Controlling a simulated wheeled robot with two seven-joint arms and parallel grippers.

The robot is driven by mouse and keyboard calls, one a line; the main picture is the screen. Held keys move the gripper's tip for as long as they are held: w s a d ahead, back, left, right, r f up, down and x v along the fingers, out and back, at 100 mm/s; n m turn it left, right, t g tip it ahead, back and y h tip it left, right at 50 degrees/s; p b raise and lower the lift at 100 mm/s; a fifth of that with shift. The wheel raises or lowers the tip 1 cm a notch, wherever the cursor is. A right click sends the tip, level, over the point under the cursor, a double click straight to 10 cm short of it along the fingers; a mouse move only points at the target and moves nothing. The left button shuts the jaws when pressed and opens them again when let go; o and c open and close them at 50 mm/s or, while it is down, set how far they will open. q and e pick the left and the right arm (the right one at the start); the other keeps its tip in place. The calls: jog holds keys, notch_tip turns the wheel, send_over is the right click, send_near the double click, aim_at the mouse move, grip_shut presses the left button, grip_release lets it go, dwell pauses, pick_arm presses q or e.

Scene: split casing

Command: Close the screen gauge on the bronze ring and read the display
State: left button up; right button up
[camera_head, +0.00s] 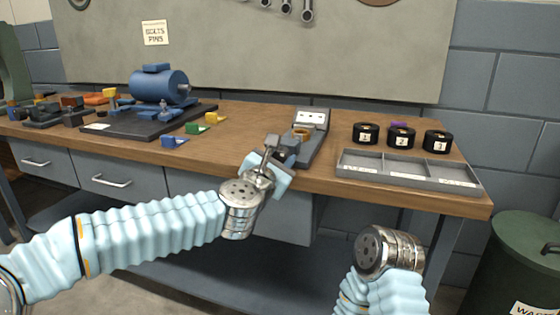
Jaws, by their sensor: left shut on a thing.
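The screen gauge (312,119) stands on the workbench right of the middle, a dark grey stand with a pale display at its top. The display's reading is too small to make out. My left gripper (273,152) is at the gauge's front left, shut on a grey part there that looks like the gauge's sliding jaw. My right arm's end (388,252) is low in front of the bench at the right; its fingers cannot be made out.
Three black numbered pots (401,138) stand right of the gauge, behind a grey divided tray (408,173). A blue motor (160,86) rests on a dark plate at the left, with small blue, green and yellow blocks (192,128) nearby. A green bin stands right of the bench.

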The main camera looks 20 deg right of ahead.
pick_arm(q)
jog(key=m, duration=0.3)
jog(key=shift+m, duration=0.4)
jog(key=m, duration=0.3)
jog(key=shift+m, duration=0.3)
jog(key=m, duration=0.4)
jog(key=shift+p, duration=0.35)
jog(key=shift+m+p, duration=0.3)
jog(key=shift+m, duration=1.8)
jog(key=o, duration=1)
jog(key=shift+o, duration=0.2)
jog(key=shift+f, duration=0.1)
